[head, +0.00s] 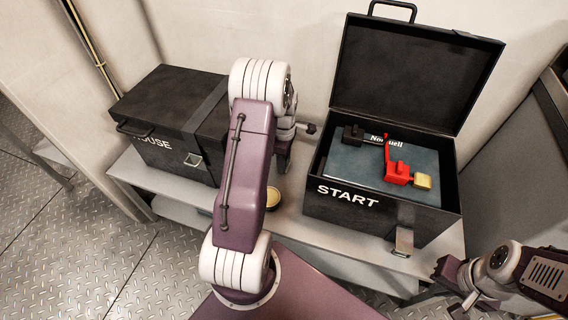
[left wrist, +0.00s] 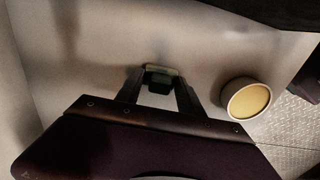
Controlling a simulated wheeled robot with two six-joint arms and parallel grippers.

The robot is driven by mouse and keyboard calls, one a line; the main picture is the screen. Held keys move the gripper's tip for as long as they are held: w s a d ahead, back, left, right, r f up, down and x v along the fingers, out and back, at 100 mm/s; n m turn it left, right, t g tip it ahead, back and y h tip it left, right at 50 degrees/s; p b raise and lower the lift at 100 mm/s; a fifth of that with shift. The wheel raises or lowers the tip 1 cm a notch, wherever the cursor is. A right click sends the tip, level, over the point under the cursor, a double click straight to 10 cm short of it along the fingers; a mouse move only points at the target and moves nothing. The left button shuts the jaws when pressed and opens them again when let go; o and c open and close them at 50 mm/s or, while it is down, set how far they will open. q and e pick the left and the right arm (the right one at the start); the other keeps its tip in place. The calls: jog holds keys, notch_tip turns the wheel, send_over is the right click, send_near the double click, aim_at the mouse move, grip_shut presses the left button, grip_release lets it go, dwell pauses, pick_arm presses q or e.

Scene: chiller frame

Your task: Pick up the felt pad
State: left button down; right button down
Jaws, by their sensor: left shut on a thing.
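My left gripper (left wrist: 160,88) points down at the pale shelf between the two cases. Its fingers are shut on a small dark green piece with a pale far edge, which I take to be the felt pad (left wrist: 160,82). I cannot tell whether the pad touches the shelf. In the head view my own left arm hides the pad and most of this gripper (head: 293,143). My right gripper (head: 447,288) is at the lower right, away from the pad, with its fingers apart and nothing visible between them.
A round tin with a yellowish top (left wrist: 248,101) stands on the shelf close to the left gripper; it also shows in the head view (head: 272,198). A closed black case (head: 165,105) is left.

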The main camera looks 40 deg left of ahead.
pick_arm(q)
notch_tip(320, 180, up, 10)
jog(key=p, duration=0.6)
jog(key=c, duration=1.8)
grip_release()
jog(key=shift+c, duration=0.7)
